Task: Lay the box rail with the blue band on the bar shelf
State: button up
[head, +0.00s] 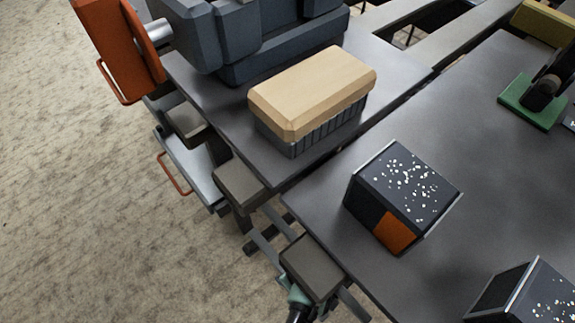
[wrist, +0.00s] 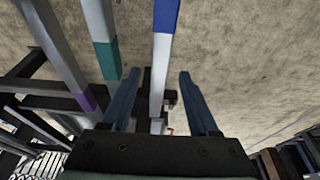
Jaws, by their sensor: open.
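The box rail with the blue band (wrist: 166,16) shows in the wrist view as a long pale grey bar, its blue band at the top edge of the picture. My gripper (wrist: 159,74) is open, one finger on each side of the rail's lower part in the picture. I see no contact, and cannot tell whether the rail is between the fingers or beyond them. A rail with a teal band (wrist: 107,60) and one with a purple band (wrist: 86,98) are left of my gripper. I cannot make out the bar shelf for certain. My gripper is not seen in the head view.
In the head view, a wood-topped brush block (head: 315,88) and a dark blue-grey machine (head: 235,40) stand on a grey table (head: 290,170). Speckled dark blocks (head: 405,190) stand at the right. Open floor (head: 80,200) lies left. Dark bars crowd the wrist view's left side.

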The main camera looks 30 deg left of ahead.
jog(key=w+p+v, duration=0.1)
jog(key=p+v, duration=0.2)
jog(key=v, duration=0.6)
jog(key=shift+s, duration=0.5)
